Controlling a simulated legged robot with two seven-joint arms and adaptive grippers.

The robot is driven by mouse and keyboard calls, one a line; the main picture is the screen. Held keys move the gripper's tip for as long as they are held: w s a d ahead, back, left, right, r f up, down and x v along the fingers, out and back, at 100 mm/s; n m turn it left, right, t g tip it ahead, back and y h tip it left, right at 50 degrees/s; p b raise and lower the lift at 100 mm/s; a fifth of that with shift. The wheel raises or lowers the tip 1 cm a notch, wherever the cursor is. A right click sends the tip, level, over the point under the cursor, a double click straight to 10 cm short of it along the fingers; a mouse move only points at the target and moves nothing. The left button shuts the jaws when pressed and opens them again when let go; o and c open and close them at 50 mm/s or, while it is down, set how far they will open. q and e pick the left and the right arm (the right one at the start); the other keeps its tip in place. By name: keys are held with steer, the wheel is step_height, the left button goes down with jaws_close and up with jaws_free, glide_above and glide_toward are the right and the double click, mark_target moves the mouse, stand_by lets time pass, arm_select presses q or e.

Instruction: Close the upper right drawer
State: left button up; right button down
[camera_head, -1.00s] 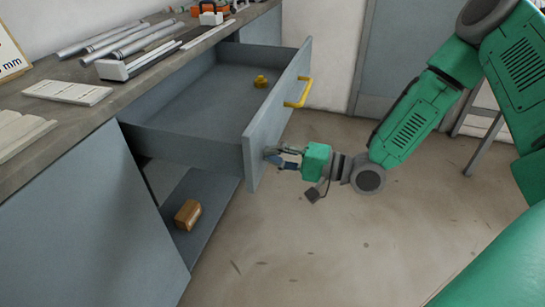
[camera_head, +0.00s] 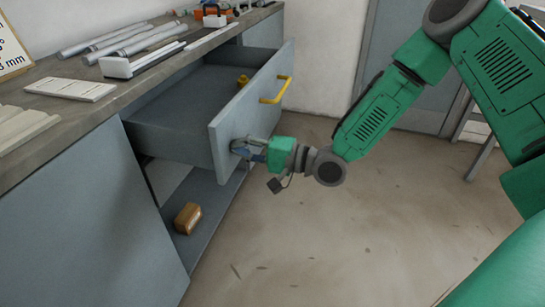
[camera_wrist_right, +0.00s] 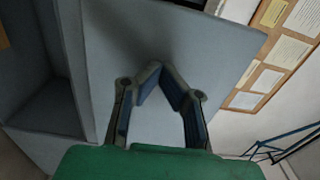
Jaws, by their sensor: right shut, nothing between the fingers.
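The upper drawer (camera_head: 222,140) is grey-blue and stands partly out of the workbench cabinet. Its front panel carries a yellow handle (camera_head: 276,90). A small yellow object (camera_head: 242,81) lies inside it. My right gripper (camera_head: 240,149) is shut and empty, with its fingertips at the lower near part of the drawer front, below the handle. In the right wrist view the fingers (camera_wrist_right: 163,72) come together against or very close to the flat grey panel (camera_wrist_right: 190,45). My left gripper is in neither view.
Below is an open lower compartment or drawer (camera_head: 218,196) holding a brown block (camera_head: 187,218). The worktop (camera_head: 52,112) carries metal tubes (camera_head: 118,40), a pale slatted plate (camera_head: 70,90) and tools. The floor (camera_head: 350,240) to the right is clear.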

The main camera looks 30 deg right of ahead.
steer(key=b, duration=0.3)
glide_toward(155, 129)
steer(key=w+f, duration=0.1)
steer(key=w+d+f, duration=0.2)
steer(key=w+f, duration=0.1)
steer(key=shift+w+d, duration=0.1)
steer(key=b+x, duration=0.3)
steer(key=x, duration=0.8)
steer(key=shift+w+a+r, duration=0.1)
steer(key=shift+a+r, duration=0.05)
steer(key=shift+a, duration=0.15)
steer(key=shift+w+a, duration=0.1)
steer(key=shift+w, duration=0.1)
steer(key=shift+w+r, duration=0.1)
steer(key=shift+r, duration=0.05)
steer(key=shift+w+a, duration=0.1)
